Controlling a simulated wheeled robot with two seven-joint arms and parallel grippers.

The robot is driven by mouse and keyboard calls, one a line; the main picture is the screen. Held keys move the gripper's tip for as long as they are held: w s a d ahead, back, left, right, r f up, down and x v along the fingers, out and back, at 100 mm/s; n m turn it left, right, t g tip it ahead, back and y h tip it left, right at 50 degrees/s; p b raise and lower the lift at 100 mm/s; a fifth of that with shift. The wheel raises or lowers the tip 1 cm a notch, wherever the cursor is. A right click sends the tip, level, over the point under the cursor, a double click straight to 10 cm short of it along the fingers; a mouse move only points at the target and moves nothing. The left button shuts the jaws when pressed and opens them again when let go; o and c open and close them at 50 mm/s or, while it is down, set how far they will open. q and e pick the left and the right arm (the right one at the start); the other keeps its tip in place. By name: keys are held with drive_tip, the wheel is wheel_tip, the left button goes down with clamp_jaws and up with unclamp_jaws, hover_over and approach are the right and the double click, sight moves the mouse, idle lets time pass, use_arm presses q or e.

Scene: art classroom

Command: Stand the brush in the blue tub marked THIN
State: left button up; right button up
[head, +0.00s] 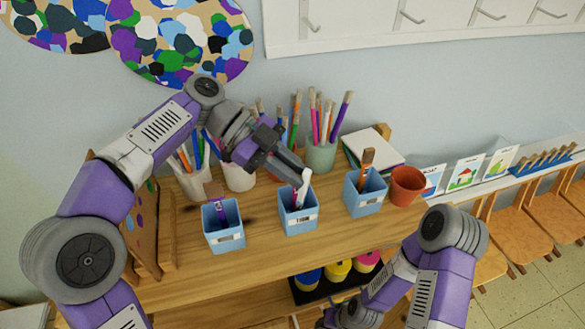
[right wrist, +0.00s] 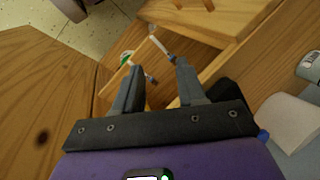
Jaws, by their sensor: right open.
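A white brush (head: 303,187) stands tilted in the middle blue tub (head: 299,221), whose label seems to read THIN. My left gripper (head: 300,174) reaches in from the left, its fingertips at the upper part of this brush. The fingers overlap the brush from this angle, so I cannot tell whether they grip it. Another blue tub (head: 224,239) on the left holds a purple brush, and a blue tub (head: 364,200) on the right holds a brown brush. My right gripper is low at the front in the head view; in the right wrist view (right wrist: 159,80) it is open and empty.
Jars of brushes and pencils, including a green jar (head: 320,156), stand behind the tubs. A terracotta pot (head: 407,186) is right of them. The wooden shelf top (head: 270,252) is bare in front. Paint pots (head: 338,270) sit on a lower shelf.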

use_arm(q)
drive_tip(key=o, duration=0.4)
drive_tip(key=v, duration=0.7)
drive_tip(key=shift+w+a+r+p, duration=0.1)
drive_tip(key=shift+a+r+p, duration=0.15)
drive_tip(key=shift+p, duration=0.1)
drive_tip(key=shift+f, duration=0.1)
idle(0.5)
